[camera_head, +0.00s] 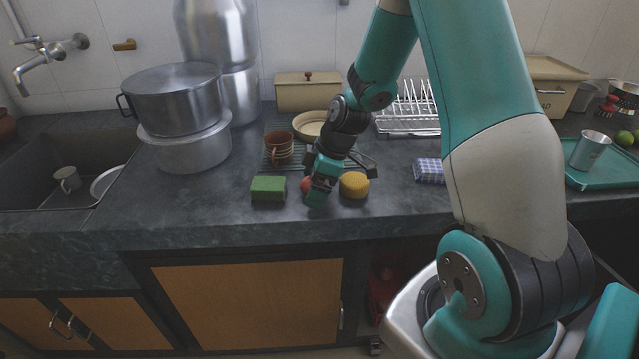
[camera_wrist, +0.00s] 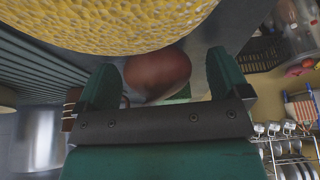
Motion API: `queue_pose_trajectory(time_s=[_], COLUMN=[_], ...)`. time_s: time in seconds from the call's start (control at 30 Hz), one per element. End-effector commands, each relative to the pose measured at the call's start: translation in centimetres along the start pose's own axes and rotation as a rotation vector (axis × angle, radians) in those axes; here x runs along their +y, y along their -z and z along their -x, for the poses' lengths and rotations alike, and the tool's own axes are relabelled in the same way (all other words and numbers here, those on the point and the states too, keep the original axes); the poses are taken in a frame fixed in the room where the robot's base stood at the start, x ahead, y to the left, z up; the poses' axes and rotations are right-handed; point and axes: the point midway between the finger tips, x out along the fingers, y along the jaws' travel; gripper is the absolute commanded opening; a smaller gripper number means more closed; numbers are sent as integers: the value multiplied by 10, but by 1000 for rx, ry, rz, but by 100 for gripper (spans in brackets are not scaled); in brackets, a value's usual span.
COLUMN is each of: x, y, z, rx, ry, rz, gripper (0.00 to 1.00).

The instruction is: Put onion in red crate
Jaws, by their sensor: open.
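The onion (camera_head: 306,185), reddish-brown and rounded, lies on the dark counter near its front edge. In the head view it is partly hidden by my gripper (camera_head: 317,190). In the wrist view the onion (camera_wrist: 158,73) sits between the two green fingers of my gripper (camera_wrist: 160,82), which are apart. I cannot tell whether either finger touches it. A red object (camera_head: 386,285), perhaps the red crate, shows dimly in the open space below the counter; its shape is unclear.
A round yellow sponge (camera_head: 354,185) lies just right of my gripper and looms large in the wrist view (camera_wrist: 110,22). A green sponge (camera_head: 268,188) lies to the left. A brown mug (camera_head: 279,148) and a bowl (camera_head: 309,125) stand behind. A blue-checked item (camera_head: 429,171) lies right.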

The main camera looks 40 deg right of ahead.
Motion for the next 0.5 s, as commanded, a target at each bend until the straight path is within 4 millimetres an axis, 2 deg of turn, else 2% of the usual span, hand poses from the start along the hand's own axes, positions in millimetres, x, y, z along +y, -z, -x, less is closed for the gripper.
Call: queue_pose_trajectory(time_s=[0.1,0.33,0.37,0.4,0.5], x=[0,0,0,0,0], y=[0,0,0,0,0], z=[0,0,0,1,1], rx=[0,0,0,0,0], ry=[0,0,0,0,0], rz=[0,0,0,0,0], gripper=[92,40,39,35,35])
